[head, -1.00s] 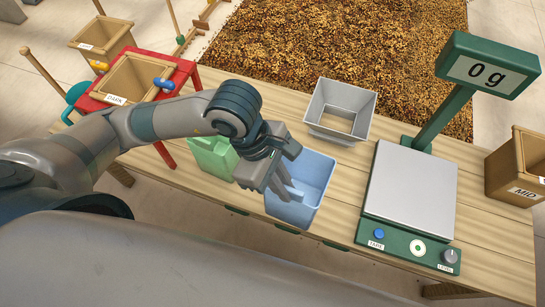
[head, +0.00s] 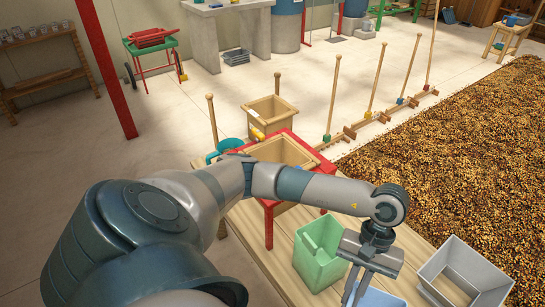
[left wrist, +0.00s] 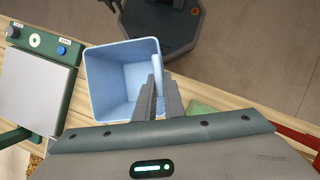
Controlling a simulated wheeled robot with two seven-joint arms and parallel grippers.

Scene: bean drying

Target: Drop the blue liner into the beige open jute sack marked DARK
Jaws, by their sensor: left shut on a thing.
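The blue liner (head: 378,298) is a light blue open box, cut off by the bottom edge in the head view. In the left wrist view the liner (left wrist: 122,82) shows its empty inside. My left gripper (head: 354,284) is shut on one wall of it; its fingers (left wrist: 157,84) straddle that wall. I cannot tell whether the liner is clear of the table. A beige open sack (head: 285,151) stands in a red frame (head: 269,226), up and left of the gripper. My left arm covers its front, so no label shows now. A dark shape at the wrist view's top edge may be my right gripper.
A green liner (head: 318,255) stands on the table (head: 291,220) left of the gripper. A grey open-bottomed hopper (head: 440,262) is to the right. The scale (left wrist: 38,85) shows in the wrist view.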

